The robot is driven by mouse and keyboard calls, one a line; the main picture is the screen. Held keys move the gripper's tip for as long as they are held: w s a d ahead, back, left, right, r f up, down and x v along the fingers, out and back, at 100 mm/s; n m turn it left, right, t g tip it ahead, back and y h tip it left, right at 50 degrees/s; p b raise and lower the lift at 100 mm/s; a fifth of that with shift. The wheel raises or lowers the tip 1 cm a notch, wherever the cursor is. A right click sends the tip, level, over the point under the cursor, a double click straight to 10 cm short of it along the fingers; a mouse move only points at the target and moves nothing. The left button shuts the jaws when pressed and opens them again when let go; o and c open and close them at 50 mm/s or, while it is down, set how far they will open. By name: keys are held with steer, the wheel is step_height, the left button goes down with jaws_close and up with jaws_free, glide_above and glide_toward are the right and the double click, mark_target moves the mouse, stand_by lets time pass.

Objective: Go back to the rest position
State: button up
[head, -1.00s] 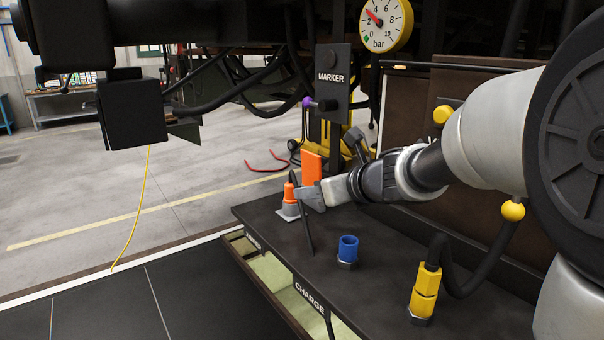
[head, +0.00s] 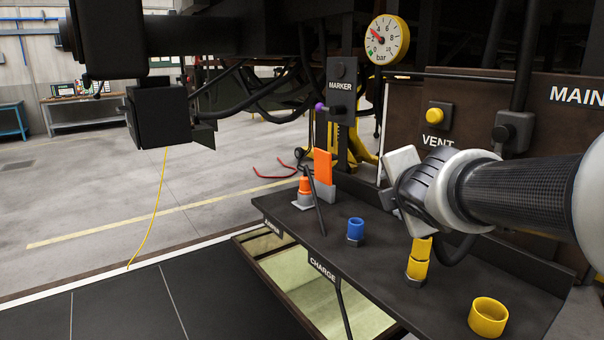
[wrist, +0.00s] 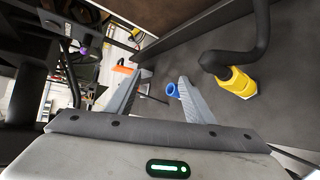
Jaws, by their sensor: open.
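My gripper (wrist: 158,98) is open and empty in the wrist view, its two grey fingers apart above the dark shelf. In the head view my wrist and the pale gripper body (head: 401,172) are above the shelf (head: 385,285), behind the yellow coupling (head: 419,260); the fingertips are hard to make out there. The blue socket (head: 355,230) stands on the shelf left of my gripper and is apart from it. It also shows in the wrist view (wrist: 172,90). The orange-topped grey fitting (head: 305,190) stands at the shelf's far left end with a dark cable beside it.
An orange plate (head: 323,168) stands near the fitting. A yellow ring (head: 488,316) is at the front right. The gauge (head: 388,40), MARKER panel (head: 341,95) and VENT button (head: 436,115) are behind the shelf. The floor (head: 110,190) at left is open.

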steer(key=s+a+f+m+g, duration=0.1)
steer(key=s+f+m+g, duration=0.1)
steer(key=s+f+m, duration=0.4)
steer(key=s+a+f+m+g+y, duration=0.1)
steer(key=s+m+g, duration=0.2)
steer(key=s+m, duration=0.5)
steer(key=s+a+f+m+g, duration=0.1)
steer(key=s+f+m+g, duration=0.1)
steer(key=s+f+m, duration=0.5)
steer(key=s+r+p, duration=0.3)
steer(key=r+p, duration=1.2)
steer(key=r, duration=0.3)
steer(key=shift+a+r+y+p, duration=0.25)
steer(key=shift+r+y+p, duration=0.05)
steer(key=shift+p, duration=0.1)
steer(key=shift+f, duration=0.1)
steer(key=c, duration=0.3)
steer(key=shift+d, duration=0.15)
steer(key=shift+c, duration=0.6)
